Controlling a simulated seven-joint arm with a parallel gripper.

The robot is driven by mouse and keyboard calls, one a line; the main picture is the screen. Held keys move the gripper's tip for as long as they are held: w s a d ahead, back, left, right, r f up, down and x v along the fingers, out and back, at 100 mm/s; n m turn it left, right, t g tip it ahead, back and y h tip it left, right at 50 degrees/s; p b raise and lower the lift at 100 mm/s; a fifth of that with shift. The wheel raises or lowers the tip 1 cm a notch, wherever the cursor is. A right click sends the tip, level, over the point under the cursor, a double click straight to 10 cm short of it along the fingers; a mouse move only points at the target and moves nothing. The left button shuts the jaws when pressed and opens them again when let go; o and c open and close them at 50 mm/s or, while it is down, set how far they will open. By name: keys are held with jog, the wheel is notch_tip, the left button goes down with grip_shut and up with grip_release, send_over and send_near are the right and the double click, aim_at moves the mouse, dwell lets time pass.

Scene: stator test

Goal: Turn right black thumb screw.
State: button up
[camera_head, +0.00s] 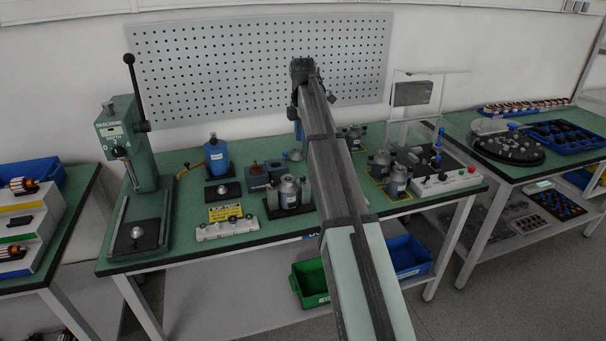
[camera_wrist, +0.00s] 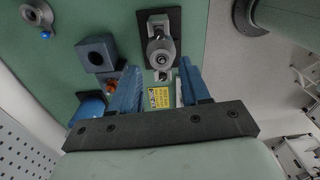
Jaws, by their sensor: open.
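No black thumb screw can be clearly made out in either view. A fixture with a round grey metal body (camera_head: 289,189) between two grey posts stands upright on a dark plate near the middle of the bench. It shows in the wrist view as a round grey body (camera_wrist: 161,52) on a black plate. My gripper (camera_wrist: 158,72) is open and empty, with its blue fingers apart. In the wrist picture, the fixture and a yellow label (camera_wrist: 159,98) lie between and beyond the fingers. In the head view, my arm hides most of the gripper.
A blue block (camera_wrist: 96,54) with a hole and a blue bottle (camera_head: 217,157) are left of the fixture in the head view. A green press (camera_head: 131,150) stands at the bench's left end. Grey canisters (camera_head: 396,180) and a control box (camera_head: 446,181) are at right. A pegboard (camera_head: 210,70) is behind.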

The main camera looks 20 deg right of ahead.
aim_at(303, 177)
notch_tip(303, 177, down, 14)
jog(key=shift+r, duration=0.1)
dwell(0.6)
jog(key=shift+c, duration=0.4)
grip_shut()
